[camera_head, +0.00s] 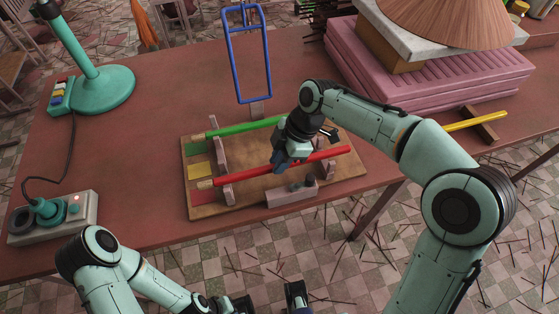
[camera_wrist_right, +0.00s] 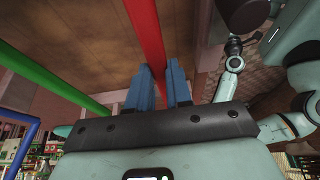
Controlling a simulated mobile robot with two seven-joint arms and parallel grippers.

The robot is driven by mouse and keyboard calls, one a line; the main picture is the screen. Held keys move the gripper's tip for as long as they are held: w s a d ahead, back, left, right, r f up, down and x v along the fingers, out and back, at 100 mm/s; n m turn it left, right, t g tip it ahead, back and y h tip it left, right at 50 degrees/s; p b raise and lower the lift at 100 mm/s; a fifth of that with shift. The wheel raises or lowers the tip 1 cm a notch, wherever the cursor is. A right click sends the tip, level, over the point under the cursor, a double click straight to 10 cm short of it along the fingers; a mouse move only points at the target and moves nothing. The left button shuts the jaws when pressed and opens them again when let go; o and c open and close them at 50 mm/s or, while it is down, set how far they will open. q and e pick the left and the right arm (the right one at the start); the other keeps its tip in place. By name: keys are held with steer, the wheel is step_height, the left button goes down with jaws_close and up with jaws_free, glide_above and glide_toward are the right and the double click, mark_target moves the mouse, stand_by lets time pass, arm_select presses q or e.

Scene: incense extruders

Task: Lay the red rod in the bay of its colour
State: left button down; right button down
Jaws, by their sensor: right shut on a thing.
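The red rod (camera_head: 240,176) lies across the wooden rack board (camera_head: 240,205), passing over the left (camera_head: 223,160) and right (camera_head: 329,142) notched supports. Its left end is near the red patch (camera_head: 203,194) and the yellow patch (camera_head: 199,171). I cannot tell whether it rests in notches or hangs just above them. My right gripper (camera_head: 280,164) is shut on the red rod near its middle; the wrist view shows the rod (camera_wrist_right: 147,35) between blue fingers (camera_wrist_right: 160,90). A green rod (camera_head: 245,127) lies farther back, by the green patch (camera_head: 195,149). My left gripper (camera_head: 268,302) is partly cut off below.
A yellow rod (camera_head: 476,121) lies at the right on a wooden block (camera_head: 478,125). A blue frame (camera_head: 248,60) stands behind the board. A pink stack (camera_head: 425,65) is at the back right. A green lamp stand (camera_head: 100,90) and a control box (camera_head: 75,215) are left.

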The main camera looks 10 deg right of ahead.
steer(key=shift+f, duration=0.2)
steer(key=shift+f+b, duration=0.3)
steer(key=shift+f, duration=0.1)
steer(key=c, duration=1)
jaws_free()
steer(key=shift+c, duration=0.2)
steer(key=p+v, duration=0.2)
steer(key=v, duration=1.1)
steer(key=shift+a+p, duration=0.2)
steer(key=shift+p, duration=0.2)
